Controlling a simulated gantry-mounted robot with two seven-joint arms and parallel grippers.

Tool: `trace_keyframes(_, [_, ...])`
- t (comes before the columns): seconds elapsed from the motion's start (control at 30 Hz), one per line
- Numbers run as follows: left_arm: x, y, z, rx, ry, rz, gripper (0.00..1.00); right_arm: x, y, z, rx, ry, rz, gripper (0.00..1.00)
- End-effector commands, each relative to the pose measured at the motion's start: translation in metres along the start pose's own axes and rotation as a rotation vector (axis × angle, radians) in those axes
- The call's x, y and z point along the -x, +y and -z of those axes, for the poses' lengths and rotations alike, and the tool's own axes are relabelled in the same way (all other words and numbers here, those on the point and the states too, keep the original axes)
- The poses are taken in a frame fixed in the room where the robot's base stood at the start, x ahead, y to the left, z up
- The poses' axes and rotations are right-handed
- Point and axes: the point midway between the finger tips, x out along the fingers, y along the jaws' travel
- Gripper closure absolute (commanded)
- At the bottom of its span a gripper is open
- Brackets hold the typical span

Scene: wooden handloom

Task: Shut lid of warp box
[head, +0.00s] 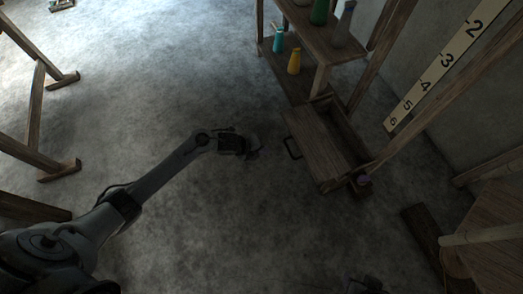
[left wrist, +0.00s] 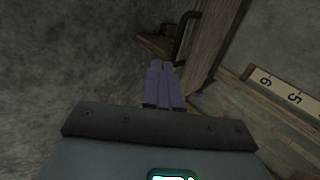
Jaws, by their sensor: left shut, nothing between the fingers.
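The warp box (head: 352,176) is a long wooden box low beside the shelf. A flat wooden panel with a dark loop handle (head: 291,148), which looks like its lid (head: 318,150), lies along its left side. A gap beside the panel shows the dark inside, so the box looks open. My left gripper (head: 262,153) is shut and empty, a little left of the handle and apart from it. In the left wrist view its purple fingers (left wrist: 162,82) are together, with the handle (left wrist: 187,36) beyond them. A dark part at the bottom edge may be my right gripper; its fingers cannot be made out.
A wooden shelf (head: 325,45) with coloured bottles and cones stands behind the box. A numbered measuring strip (head: 440,72) is at the right, with wooden beams near it. A small purple piece (head: 365,181) is at the box's near corner.

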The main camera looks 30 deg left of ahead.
Motion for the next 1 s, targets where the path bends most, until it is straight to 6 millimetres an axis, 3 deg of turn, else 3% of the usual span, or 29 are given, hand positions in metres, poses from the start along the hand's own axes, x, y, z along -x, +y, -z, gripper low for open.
trace_keyframes(0.1, [-0.029,0.003,0.001,0.003,0.002,0.002,1.0,-0.02,0.0,-0.006,0.003,0.0,-0.002,0.49])
trace_keyframes(0.4, [-0.078,-0.004,0.0,0.001,0.0,0.004,1.0,-0.051,0.001,-0.017,0.009,-0.002,-0.007,0.49])
trace_keyframes(0.63, [-0.095,-0.019,0.0,0.001,0.0,0.002,1.0,-0.064,0.0,-0.021,0.008,-0.003,-0.007,0.49])
trace_keyframes(1.0, [-0.098,-0.024,0.0,0.001,0.0,-0.001,1.0,-0.066,-0.001,-0.021,0.002,-0.002,-0.002,0.49])
